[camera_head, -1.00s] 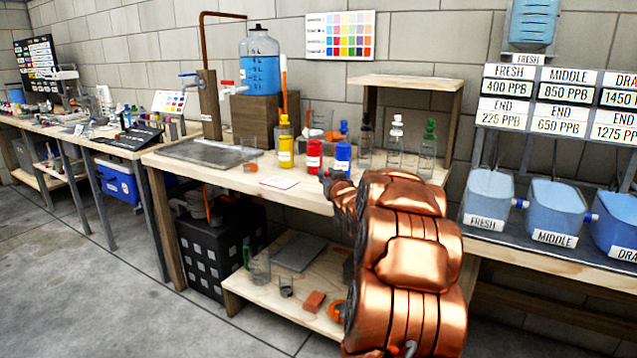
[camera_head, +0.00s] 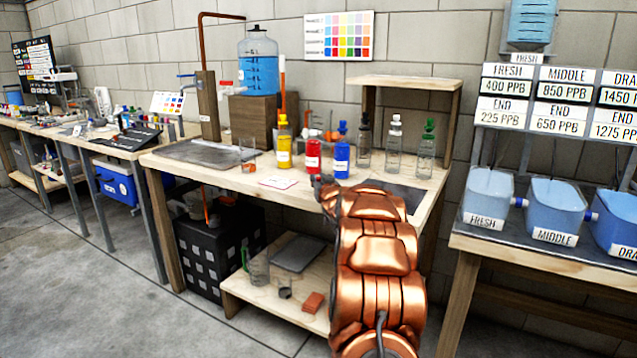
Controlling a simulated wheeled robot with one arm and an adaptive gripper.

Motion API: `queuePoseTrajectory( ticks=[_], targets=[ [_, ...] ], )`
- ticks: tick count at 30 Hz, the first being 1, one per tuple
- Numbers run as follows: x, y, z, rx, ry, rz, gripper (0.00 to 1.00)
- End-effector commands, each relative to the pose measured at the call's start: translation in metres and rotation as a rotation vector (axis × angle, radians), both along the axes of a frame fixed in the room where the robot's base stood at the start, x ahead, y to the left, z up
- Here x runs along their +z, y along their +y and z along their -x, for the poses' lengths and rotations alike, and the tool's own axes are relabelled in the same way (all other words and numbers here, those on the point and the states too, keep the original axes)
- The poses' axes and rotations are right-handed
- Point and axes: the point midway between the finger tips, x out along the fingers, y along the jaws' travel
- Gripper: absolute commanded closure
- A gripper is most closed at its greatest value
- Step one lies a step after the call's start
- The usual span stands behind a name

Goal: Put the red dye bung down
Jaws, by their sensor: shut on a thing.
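The red dye bottle (camera_head: 313,156) stands upright on the wooden bench between the yellow bottle (camera_head: 284,146) and the blue bottle (camera_head: 342,160). No bung shows in its neck, while its two neighbours have their stoppers on. My gripper (camera_head: 321,184) is in front of the red bottle, low over the bench near its front edge. It is small in the picture and partly hidden by my copper arm. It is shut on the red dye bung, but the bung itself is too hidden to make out.
Three clear bottles with black (camera_head: 364,137), white (camera_head: 395,140) and green (camera_head: 427,145) stoppers stand to the right. A dark mat (camera_head: 405,195) lies right of my arm. A white card (camera_head: 278,182) and a metal tray (camera_head: 205,152) lie to the left.

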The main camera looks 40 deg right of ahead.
Motion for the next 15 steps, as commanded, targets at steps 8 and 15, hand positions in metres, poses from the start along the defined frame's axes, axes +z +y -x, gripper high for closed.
queuePoseTrajectory(
  ticks=[8, 15],
  targets=[
    [-0.0022, -0.0008, -0.0024, 0.000, 0.000, 0.000, 0.95],
    [-0.0052, -0.0010, -0.0023, 0.000, 0.000, 0.000, 0.72]
  ],
)
